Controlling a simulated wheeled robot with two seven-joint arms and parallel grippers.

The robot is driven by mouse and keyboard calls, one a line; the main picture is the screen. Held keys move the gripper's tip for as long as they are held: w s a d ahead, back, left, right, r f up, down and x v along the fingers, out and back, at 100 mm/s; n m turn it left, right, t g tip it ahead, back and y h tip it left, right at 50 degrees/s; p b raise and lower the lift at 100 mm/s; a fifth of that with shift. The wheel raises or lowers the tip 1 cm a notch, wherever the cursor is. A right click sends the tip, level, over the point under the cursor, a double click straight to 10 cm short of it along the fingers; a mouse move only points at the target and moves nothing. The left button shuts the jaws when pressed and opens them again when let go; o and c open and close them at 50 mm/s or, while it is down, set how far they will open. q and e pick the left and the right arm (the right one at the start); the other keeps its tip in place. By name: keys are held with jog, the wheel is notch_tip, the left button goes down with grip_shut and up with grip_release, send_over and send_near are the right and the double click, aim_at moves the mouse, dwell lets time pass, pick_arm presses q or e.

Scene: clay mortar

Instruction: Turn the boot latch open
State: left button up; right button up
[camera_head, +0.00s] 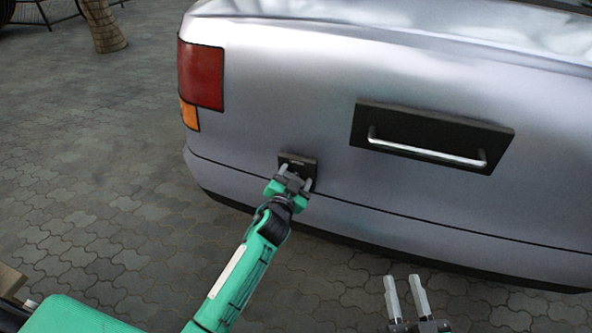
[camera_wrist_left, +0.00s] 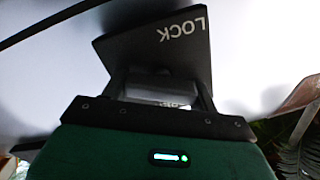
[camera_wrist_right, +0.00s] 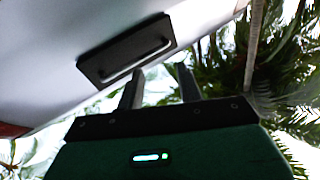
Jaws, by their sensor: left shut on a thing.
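The boot latch is a small black plate (camera_head: 297,159) low on the silver car's rear, right of the tail light. It also shows in the left wrist view as a dark plate (camera_wrist_left: 168,52) with white LOCK lettering; a second word is partly hidden behind my fingers. My left gripper (camera_head: 295,181) is at the latch, its fingers shut on the dark latch knob (camera_wrist_left: 160,86), which is mostly hidden in the head view. My right gripper (camera_head: 405,279) is open and empty, with its fingers apart, low in front of the car and away from the latch.
A black panel (camera_head: 430,118) with a silver bar handle (camera_head: 425,150) is on the boot, right of the latch. A red and orange tail light (camera_head: 201,76) is at the left. Grey paving (camera_head: 90,150) is clear left of the car; a tree trunk (camera_head: 103,28) stands behind.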

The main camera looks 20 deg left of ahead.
pick_arm(q)
jog(key=m+p, duration=0.1)
jog(key=m, duration=0.4)
jog(key=shift+d+m, duration=0.15)
jog(key=shift+m, duration=0.15)
jog(key=shift+f+m+p, duration=0.1)
jog(key=shift+m+p, duration=0.2)
jog(key=shift+m, duration=0.1)
jog(key=m, duration=0.6)
jog(key=shift+d+f+p, duration=0.1)
jog(key=shift+f+p, duration=0.1)
jog(key=shift+p, duration=0.1)
pick_arm(e)
jog(key=s+f+g+h, duration=0.1)
jog(key=s+f+g, duration=0.3)
jog(key=f+g, duration=0.2)
notch_tip(320, 180, down, 2)
jog(key=shift+a+f, duration=0.15)
jog(key=shift+a, duration=0.25)
pick_arm(q)
jog(key=o, duration=1)
jog(key=shift+s, duration=0.1)
